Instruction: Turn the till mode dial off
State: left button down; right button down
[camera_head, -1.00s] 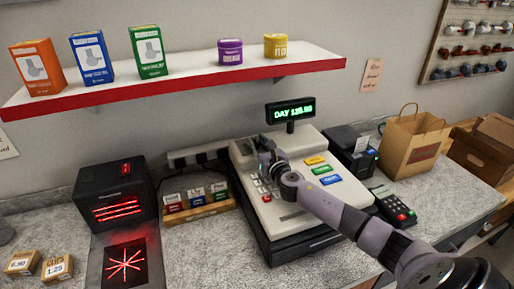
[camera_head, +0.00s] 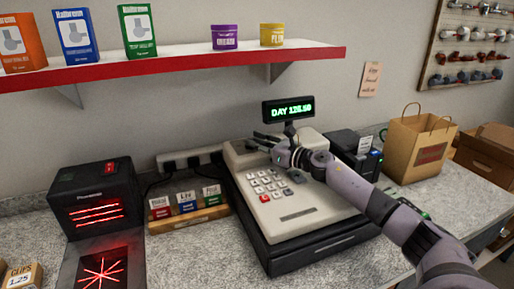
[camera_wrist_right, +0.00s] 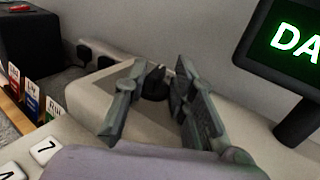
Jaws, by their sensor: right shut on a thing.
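The till (camera_head: 306,215) stands on the counter, with a keypad on its sloped top and a green-lit display (camera_head: 288,109) on a post behind, which starts with "DAY". My right gripper (camera_head: 262,141) is at the back of the till's top, left of the display post. In the right wrist view, my right gripper (camera_wrist_right: 155,88) has its fingers on either side of a small black dial (camera_wrist_right: 156,86) and is shut on it. The fingers partly hide the dial, and its pointer setting cannot be read. My left gripper is not in view.
A red-edged shelf (camera_head: 182,66) with boxes and tins hangs above. A black scanner (camera_head: 98,200) and a small card rack (camera_head: 188,216) stand left of the till. A paper bag (camera_head: 417,150) stands to the right. My right arm crosses the till's right side.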

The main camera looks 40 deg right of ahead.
jog(key=shift+a+f+y, duration=0.3)
jog(key=shift+a+f, duration=0.05)
jog(key=c, duration=1.8)
grip_release()
jog(key=shift+s, duration=0.1)
jog(key=shift+o, duration=1.3)
jog(key=shift+s+r, duration=0.1)
jog(key=shift+d+r, duration=0.1)
jog(key=shift+r, duration=0.05)
jog(key=v, duration=1)
jog(key=shift+s, duration=0.15)
jog(key=shift+v, duration=0.75)
jog(key=shift+r, duration=0.1)
